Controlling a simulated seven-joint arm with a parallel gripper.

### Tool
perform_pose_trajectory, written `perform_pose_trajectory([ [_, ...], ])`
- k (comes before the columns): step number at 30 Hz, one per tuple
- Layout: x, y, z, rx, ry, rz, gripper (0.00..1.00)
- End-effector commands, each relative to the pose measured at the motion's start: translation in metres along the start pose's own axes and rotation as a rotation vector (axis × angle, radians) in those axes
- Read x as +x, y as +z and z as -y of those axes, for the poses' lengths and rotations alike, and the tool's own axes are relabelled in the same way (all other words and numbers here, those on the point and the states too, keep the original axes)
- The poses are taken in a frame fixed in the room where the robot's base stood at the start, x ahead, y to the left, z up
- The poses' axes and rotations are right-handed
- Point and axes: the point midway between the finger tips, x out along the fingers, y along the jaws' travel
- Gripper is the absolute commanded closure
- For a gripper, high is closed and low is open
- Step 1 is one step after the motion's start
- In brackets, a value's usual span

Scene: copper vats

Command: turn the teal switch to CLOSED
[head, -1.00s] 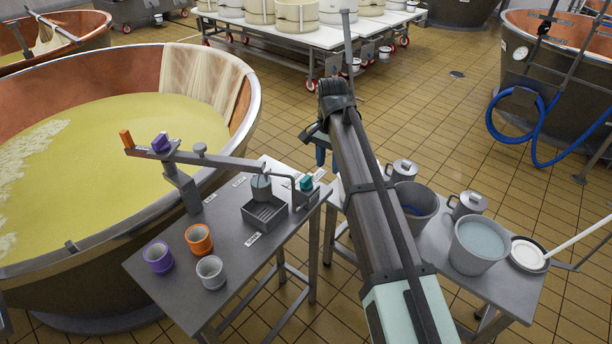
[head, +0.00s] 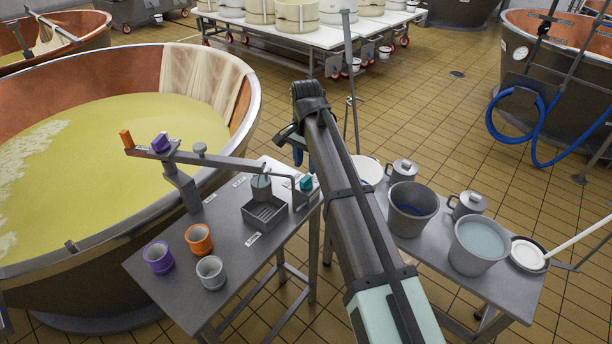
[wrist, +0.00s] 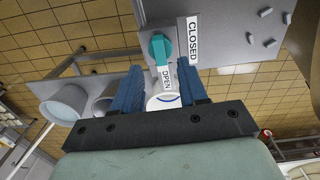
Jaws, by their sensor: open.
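The teal switch (head: 306,183) sits on a small grey box at the right end of the metal stand, on the near table. In the wrist view the teal switch (wrist: 160,47) lies just beyond the fingertips, and its handle lines up with the OPEN label (wrist: 167,79). The CLOSED label (wrist: 193,40) is to its right. My gripper (wrist: 158,75) is open and empty, with one blue finger to each side below the switch, apart from it. In the head view my gripper (head: 304,157) is above the switch; the arm partly hides it.
Purple, orange and grey cups stand on the table's near left. A large copper vat (head: 250,110) is to the left. Buckets (head: 413,208) and lidded pots stand on the right table.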

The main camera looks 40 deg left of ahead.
Motion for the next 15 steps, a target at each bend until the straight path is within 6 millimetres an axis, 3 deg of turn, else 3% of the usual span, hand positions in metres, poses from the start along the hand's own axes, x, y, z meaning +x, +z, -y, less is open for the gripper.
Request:
perform_pose_trajectory([
  [6,0.033,0.0,-0.001,-0.001,0.001,0.001,0.57],
  [15,0.052,0.0,0.0,-0.001,0.0,0.0,0.57],
])
